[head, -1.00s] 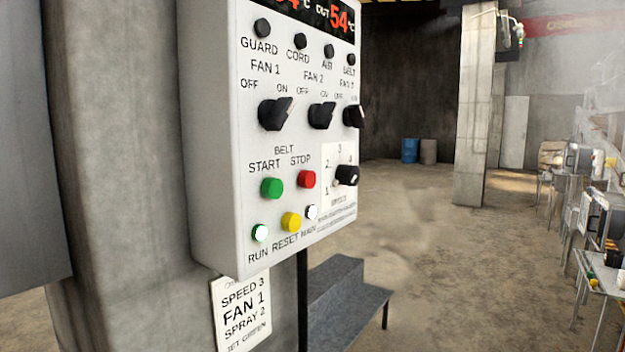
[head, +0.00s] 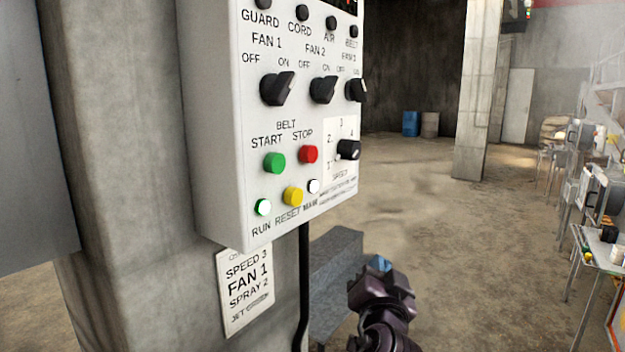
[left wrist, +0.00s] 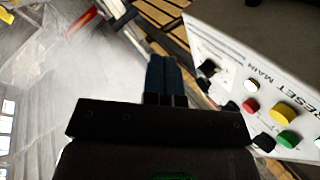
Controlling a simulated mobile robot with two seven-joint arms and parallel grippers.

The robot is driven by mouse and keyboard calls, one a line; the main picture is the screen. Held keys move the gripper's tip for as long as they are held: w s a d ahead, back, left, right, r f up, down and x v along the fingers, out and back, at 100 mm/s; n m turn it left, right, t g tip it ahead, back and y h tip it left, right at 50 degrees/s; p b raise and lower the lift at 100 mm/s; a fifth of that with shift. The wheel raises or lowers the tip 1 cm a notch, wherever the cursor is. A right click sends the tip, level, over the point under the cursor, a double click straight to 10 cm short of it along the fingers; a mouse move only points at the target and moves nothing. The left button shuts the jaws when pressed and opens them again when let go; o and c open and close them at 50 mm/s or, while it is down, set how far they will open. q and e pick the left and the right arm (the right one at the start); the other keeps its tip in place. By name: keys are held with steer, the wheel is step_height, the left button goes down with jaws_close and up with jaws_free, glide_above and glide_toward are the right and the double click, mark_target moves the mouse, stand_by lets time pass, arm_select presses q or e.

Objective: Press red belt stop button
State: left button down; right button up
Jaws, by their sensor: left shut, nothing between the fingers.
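The red belt stop button (head: 308,154) sits on the front of the white control panel (head: 222,130), under the word STOP and right of the green start button (head: 275,163). The red button also shows in the left wrist view (left wrist: 250,105), to the right of my fingers. My left gripper (head: 380,263) is low in the head view, below and right of the panel, apart from it. Its blue fingers (left wrist: 165,75) are shut and empty in the left wrist view. My right gripper is not in view.
Near the red button are a yellow reset button (head: 293,196), a white button (head: 313,186) and a black speed knob (head: 348,149). Black fan switches (head: 277,88) sit above. A grey step (head: 335,270) stands below the panel. Open floor lies to the right.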

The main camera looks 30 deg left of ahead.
arm_select(q)
steer(key=s+d+r+n+g+y, duration=0.1)
steer(key=r+n+y, duration=0.3)
steer(key=r, duration=0.6)
steer(key=s+d+r+n+g+y, duration=0.1)
steer(key=s+r+n+y, duration=0.3)
steer(key=r, duration=0.5)
steer(key=shift+s+d+r+g+y, duration=0.3)
steer(key=shift+r+y, duration=0.1)
steer(key=shift+y, duration=0.1)
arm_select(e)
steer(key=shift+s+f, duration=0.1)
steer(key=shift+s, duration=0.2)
